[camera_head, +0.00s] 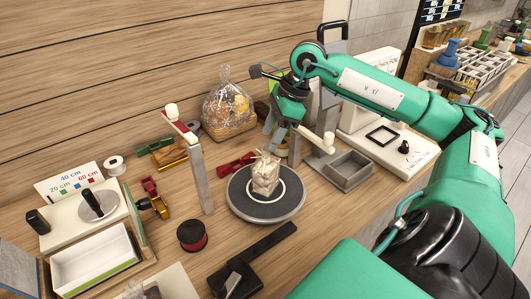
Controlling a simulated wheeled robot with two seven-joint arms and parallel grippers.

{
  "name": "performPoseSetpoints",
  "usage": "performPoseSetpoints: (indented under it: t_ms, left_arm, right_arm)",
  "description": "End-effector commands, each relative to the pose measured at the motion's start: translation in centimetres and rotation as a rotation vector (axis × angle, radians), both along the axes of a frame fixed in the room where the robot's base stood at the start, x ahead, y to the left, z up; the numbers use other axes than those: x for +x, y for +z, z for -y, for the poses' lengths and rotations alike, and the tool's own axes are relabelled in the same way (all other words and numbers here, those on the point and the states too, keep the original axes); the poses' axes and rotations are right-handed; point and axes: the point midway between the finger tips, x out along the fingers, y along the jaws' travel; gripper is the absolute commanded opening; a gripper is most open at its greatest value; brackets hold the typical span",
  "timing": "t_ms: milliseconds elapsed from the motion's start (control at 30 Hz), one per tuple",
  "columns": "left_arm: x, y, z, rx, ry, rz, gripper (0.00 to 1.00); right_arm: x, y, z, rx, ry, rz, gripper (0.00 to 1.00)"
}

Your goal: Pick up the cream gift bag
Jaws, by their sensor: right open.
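The cream gift bag (265,174) stands upright on a dark round turntable (239,199) with a pale ring, near the middle of the bench. Its gathered top faces up. My right gripper (287,118) is above and behind the bag in the picture, slightly to its right, pointing down. It is open and apart from the bag. Its fingertips are small and hard to separate from the green things behind them. My left gripper is not in view.
Upright posts with white-tipped arms (203,178) flank the turntable. A wrapped basket (228,110) stands behind it. A grey tray (348,171) is to the right, a black-and-red spool (192,236) and black tool (236,280) in front. A white box (98,262) is at left.

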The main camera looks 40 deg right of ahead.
Motion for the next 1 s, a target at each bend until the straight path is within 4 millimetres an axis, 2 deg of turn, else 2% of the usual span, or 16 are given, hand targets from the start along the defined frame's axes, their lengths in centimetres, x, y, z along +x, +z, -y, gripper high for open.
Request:
performPoseSetpoints:
  t_ms: [133, 267, 400, 667, 767, 933, 1000]
  left_arm:
    - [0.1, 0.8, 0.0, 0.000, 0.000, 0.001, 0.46]
    - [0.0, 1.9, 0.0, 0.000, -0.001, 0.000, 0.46]
    - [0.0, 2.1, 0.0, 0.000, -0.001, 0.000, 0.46]
    - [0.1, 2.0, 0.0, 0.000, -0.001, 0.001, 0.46]
    - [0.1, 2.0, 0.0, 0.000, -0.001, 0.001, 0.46]
    - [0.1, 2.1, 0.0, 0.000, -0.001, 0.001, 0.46]
    - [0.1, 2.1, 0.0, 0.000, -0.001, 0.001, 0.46]
  right_arm:
    - [0.3, -1.0, -0.4, 0.001, 0.001, -0.002, 0.53]
    - [0.8, -2.8, -1.1, 0.002, 0.002, -0.004, 0.53]
    - [1.1, -4.4, -1.6, 0.001, 0.001, 0.000, 0.53]
    - [1.2, -4.9, -1.7, -0.001, 0.001, 0.001, 0.53]
    - [1.2, -4.9, -1.6, -0.001, 0.001, 0.001, 0.37]
    - [1.2, -4.9, -1.6, -0.001, 0.001, 0.001, 0.04]
    - [1.2, -4.9, -1.6, -0.001, 0.001, 0.001, 0.00]
